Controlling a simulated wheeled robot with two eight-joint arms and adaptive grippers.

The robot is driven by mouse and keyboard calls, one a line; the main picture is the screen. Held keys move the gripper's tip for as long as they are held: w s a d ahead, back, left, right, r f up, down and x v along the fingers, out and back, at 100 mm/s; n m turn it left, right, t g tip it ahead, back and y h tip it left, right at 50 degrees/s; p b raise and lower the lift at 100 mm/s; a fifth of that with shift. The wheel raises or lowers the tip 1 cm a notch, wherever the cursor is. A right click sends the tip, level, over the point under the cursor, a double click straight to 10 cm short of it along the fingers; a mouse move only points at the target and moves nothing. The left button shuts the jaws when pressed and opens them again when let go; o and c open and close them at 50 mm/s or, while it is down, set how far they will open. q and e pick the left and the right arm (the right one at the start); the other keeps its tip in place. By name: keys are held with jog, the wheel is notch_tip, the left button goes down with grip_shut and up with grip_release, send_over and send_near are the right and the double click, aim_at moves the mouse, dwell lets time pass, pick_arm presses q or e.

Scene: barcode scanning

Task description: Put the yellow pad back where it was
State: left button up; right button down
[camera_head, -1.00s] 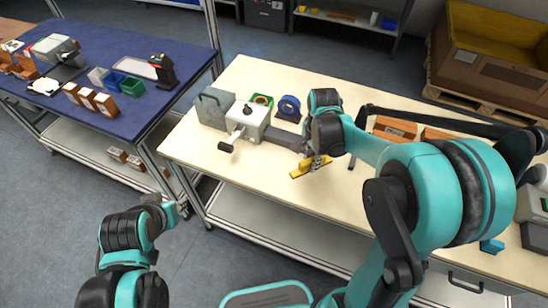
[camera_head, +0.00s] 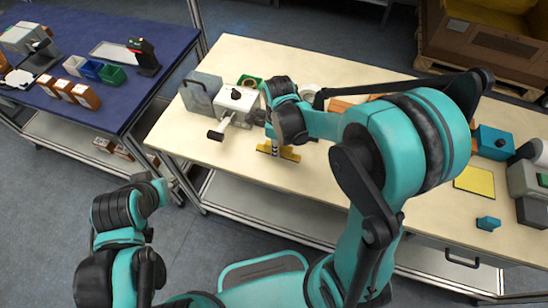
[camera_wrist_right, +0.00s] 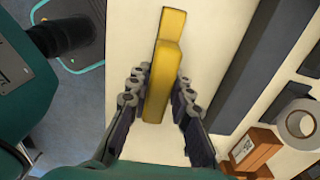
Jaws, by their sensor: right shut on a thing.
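The yellow pad (camera_head: 290,155), a long narrow stepped yellow block, is at the front part of the cream table, below my right wrist in the head view. My right gripper (camera_head: 275,148) is shut on it. In the right wrist view the pad (camera_wrist_right: 164,75) lies lengthwise between the fingers of the gripper (camera_wrist_right: 158,90). Whether it touches the table I cannot tell. My left gripper (camera_head: 170,188) hangs in front of the table's left end, small and partly hidden; its fingers are unclear.
A white machine with a handle (camera_head: 236,103) stands left of my right gripper. A flat yellow square (camera_head: 474,181) and a teal box (camera_head: 493,142) are at the right. A white roll (camera_wrist_right: 298,122) and brown box (camera_wrist_right: 257,150) lie near the pad. A blue table (camera_head: 120,110) stands left.

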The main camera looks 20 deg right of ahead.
aim_at(274, 162)
jog(key=shift+a+f, duration=0.4)
jog(key=shift+a, duration=0.2)
jog(key=shift+f+b, duration=0.8)
jog(key=shift+f, duration=1.2)
jog(key=shift+f, duration=0.15)
jog(key=c, duration=1.4)
grip_release()
jog(key=shift+o, duration=0.2)
